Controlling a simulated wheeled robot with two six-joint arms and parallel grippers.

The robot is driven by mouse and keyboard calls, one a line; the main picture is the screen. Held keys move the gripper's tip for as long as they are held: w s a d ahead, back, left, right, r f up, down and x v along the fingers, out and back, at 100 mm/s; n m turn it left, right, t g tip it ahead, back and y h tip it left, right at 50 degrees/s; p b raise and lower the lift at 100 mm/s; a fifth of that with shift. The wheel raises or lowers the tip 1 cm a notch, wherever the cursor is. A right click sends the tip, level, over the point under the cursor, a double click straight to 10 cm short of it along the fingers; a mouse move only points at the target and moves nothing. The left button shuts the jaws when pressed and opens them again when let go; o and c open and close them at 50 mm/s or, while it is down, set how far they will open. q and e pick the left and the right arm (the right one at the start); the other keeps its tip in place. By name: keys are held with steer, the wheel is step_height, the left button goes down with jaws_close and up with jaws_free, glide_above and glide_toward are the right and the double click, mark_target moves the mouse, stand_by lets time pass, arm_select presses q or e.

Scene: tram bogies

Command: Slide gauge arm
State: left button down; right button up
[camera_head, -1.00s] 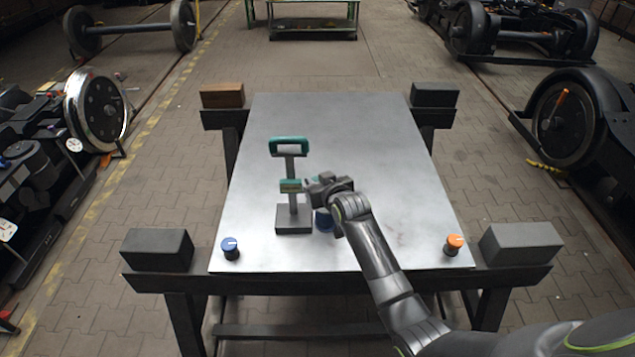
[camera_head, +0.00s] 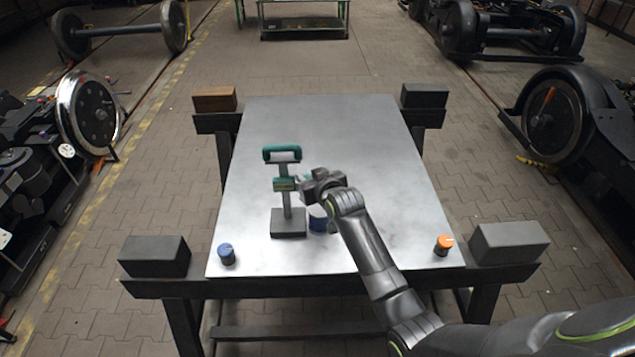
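The gauge stands upright on the metal table, with a grey block base (camera_head: 288,229), a grey post and a teal handle (camera_head: 282,154) on top. Its teal gauge arm (camera_head: 285,184) sits partway up the post. My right gripper (camera_head: 303,191) is at the right side of the gauge arm, at about the same height, and seems to touch it. The fingers are small and dark, so I cannot tell whether they are closed on it. My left gripper is not in view.
A blue cylinder (camera_head: 317,222) is partly hidden behind my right arm, right of the base. A blue knob (camera_head: 226,254) and an orange knob (camera_head: 444,244) stand at the table's front corners. The rear of the table (camera_head: 340,125) is clear.

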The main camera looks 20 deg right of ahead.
steer(key=b+v, duration=0.2)
steer(key=v, duration=1.5)
steer(key=shift+r, duration=0.2)
steer(key=shift+s+d, duration=0.1)
steer(key=shift+s, duration=0.05)
steer(key=s+d+f+m+g+h, duration=0.1)
steer(key=s+d+f+g, duration=0.2)
steer(key=s+f, duration=0.5)
steer(key=s+d+f+g+h, duration=0.1)
steer(key=s+d+f+g, duration=0.25)
steer(key=s, duration=0.85)
steer(key=s+d+f+m+g+h, duration=0.1)
steer(key=s+d+f+g, duration=0.3)
steer(key=s, duration=0.5)
step_height(320, 180, down, 27)
steer(key=b, duration=0.2)
steer(key=s+a+f+g+b, duration=0.1)
steer(key=s+f+g, duration=0.1)
steer(key=s+f, duration=1.3)
steer(key=shift+s+f+y, duration=0.25)
steer(key=shift+f+y, duration=0.05)
steer(key=shift+f, duration=0.45)
